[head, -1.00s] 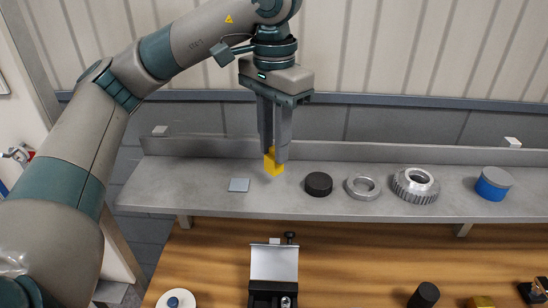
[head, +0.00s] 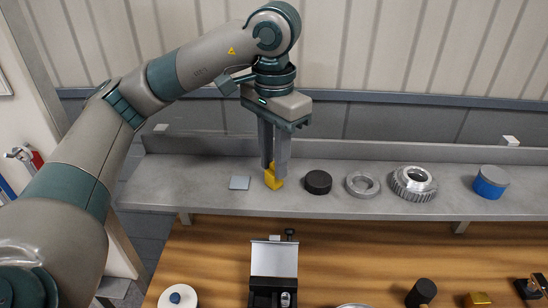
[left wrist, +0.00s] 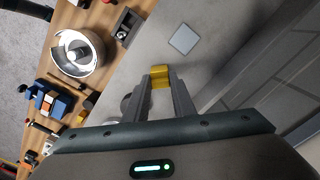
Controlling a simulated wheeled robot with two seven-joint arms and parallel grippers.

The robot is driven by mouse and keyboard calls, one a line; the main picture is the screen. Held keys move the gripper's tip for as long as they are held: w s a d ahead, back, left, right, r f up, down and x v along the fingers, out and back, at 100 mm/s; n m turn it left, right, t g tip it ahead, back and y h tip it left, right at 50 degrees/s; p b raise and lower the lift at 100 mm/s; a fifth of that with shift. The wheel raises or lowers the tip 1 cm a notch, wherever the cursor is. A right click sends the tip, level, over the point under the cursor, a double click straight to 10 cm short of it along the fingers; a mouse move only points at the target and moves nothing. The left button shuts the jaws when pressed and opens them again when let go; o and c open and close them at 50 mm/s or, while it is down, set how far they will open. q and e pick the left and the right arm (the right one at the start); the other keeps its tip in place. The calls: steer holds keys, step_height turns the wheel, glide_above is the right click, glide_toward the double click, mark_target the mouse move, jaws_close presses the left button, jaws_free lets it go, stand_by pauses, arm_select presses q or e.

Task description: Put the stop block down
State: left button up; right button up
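The yellow stop block (head: 273,180) is between the fingertips of my left gripper (head: 275,172), low over the grey shelf (head: 215,199). In the left wrist view the block (left wrist: 161,76) shows between the two finger ends of the gripper (left wrist: 161,82), which are shut on it. Whether the block touches the shelf I cannot tell for sure. A flat light grey square (head: 239,183) lies on the shelf just left of the block; it also shows in the left wrist view (left wrist: 184,39). My right gripper is not in view.
Right of the block on the shelf stand a black disc (head: 318,182), a metal ring (head: 363,184), a toothed gear (head: 414,183) and a blue cylinder (head: 491,182). A raised ledge runs along the back. The wooden table (head: 215,245) in front holds a black open box (head: 273,275).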

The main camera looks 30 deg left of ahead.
arm_select(q)
steer(key=o, duration=0.4)
steer(key=shift+o, duration=0.2)
steer(key=shift+r, duration=0.1)
steer(key=shift+r, duration=0.1)
steer(key=shift+w+r, duration=0.1)
steer(key=shift+r, duration=0.85)
step_height(320, 180, up, 10)
steer(key=b, duration=0.1)
